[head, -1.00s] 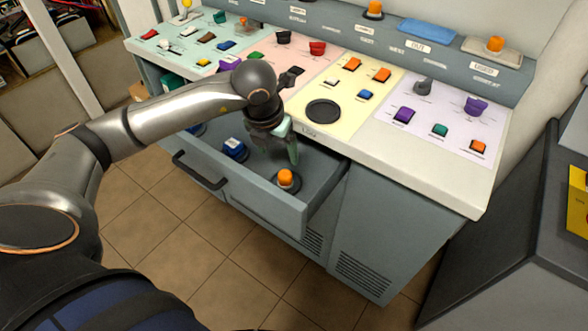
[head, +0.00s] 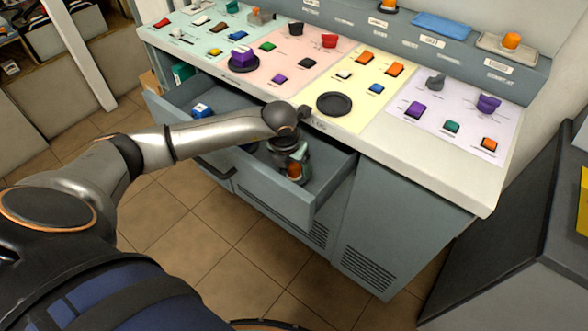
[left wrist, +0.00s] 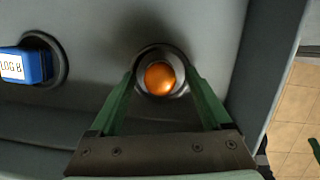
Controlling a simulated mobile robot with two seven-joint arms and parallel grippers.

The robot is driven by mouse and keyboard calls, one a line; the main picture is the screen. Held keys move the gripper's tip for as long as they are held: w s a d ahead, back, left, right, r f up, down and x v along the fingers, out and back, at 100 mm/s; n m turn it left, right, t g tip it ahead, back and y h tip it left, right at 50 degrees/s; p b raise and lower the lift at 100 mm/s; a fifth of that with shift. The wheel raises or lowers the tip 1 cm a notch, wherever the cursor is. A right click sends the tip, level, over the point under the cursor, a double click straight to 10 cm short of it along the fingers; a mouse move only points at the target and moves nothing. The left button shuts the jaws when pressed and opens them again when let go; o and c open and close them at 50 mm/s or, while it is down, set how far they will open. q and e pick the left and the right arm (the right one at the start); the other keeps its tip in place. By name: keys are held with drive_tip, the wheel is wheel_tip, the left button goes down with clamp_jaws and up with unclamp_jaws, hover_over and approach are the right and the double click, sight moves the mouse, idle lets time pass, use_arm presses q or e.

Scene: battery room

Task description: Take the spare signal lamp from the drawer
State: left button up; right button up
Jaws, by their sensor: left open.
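The spare signal lamp has an orange dome on a dark round base. It sits in the open drawer (head: 268,200), near its right end, and shows partly in the head view (head: 294,171). In the left wrist view the lamp (left wrist: 160,78) stands between the two green fingers, seen from above. My left gripper (head: 298,164) is open and down inside the drawer at the lamp, with one finger on each side. I cannot tell whether the fingers touch it. My right gripper is not in view.
A blue block labelled LOG B (left wrist: 27,65) sits in a dark round holder beside the lamp. The console top (head: 420,165) overhangs behind, with buttons and an empty black ring (head: 334,104).

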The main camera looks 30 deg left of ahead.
use_arm(q)
clamp_jaws()
idle(0.7)
